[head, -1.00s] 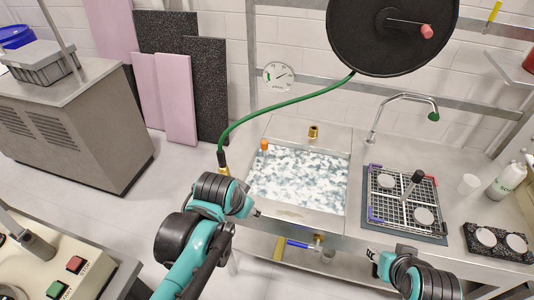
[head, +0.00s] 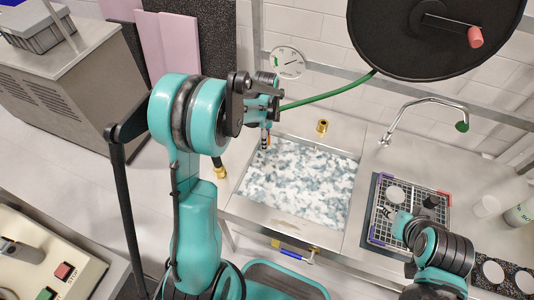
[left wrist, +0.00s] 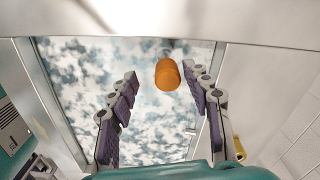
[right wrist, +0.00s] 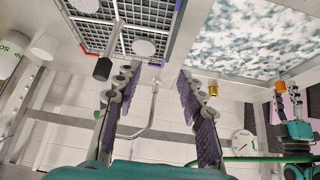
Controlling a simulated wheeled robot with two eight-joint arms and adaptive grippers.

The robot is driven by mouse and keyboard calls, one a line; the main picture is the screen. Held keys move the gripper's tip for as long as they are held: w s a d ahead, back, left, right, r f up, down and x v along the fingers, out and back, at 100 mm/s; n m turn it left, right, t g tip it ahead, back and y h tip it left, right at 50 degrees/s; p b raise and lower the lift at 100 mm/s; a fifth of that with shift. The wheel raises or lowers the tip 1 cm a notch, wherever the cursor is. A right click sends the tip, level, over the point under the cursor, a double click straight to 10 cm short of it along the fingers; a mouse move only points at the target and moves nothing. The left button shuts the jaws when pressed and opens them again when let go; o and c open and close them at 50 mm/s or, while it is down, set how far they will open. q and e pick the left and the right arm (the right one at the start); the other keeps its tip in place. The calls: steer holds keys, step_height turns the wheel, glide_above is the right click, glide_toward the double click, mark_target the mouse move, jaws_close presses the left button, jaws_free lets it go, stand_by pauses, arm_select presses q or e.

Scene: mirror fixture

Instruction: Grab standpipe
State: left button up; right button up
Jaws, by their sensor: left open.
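The standpipe shows as an orange-topped cylinder (left wrist: 168,76) at the far left corner of the basin (head: 300,218), which holds cloudy white-grey liquid. In the left wrist view it lies just ahead of and between the fingertips, nearer the right finger, with no visible contact. Its lower part is hidden. My left gripper (left wrist: 160,78) is open and empty. In the head view my left gripper (head: 265,138) points down over that corner and largely covers the standpipe. My right gripper (right wrist: 160,72) is open and empty, beside the wire rack.
A brass fitting (head: 322,126) stands on the ledge behind the basin. A wire rack (head: 385,228) with discs and a dark-handled tool lies right of it. A faucet (head: 425,102), green hose (head: 325,93) and black reel (head: 430,40) are behind. A brass hose nozzle (head: 220,172) hangs left.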

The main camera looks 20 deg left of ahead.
arm_select(q)
steer(key=shift+w+f+b, duration=0.2)
steer(key=shift+f+b, duration=0.1)
steer(key=shift+f, duration=0.9)
steer(key=f+b, duration=0.1)
steer(key=f, duration=0.1)
steer(key=f+b, duration=0.1)
steer(key=f, duration=0.1)
steer(key=shift+w+a+f, duration=0.1)
steer(key=shift+w+f, duration=0.1)
steer(key=shift+f, duration=0.4)
steer(key=shift+r, duration=0.1)
steer(key=shift+c, duration=0.9)
jaws_close()
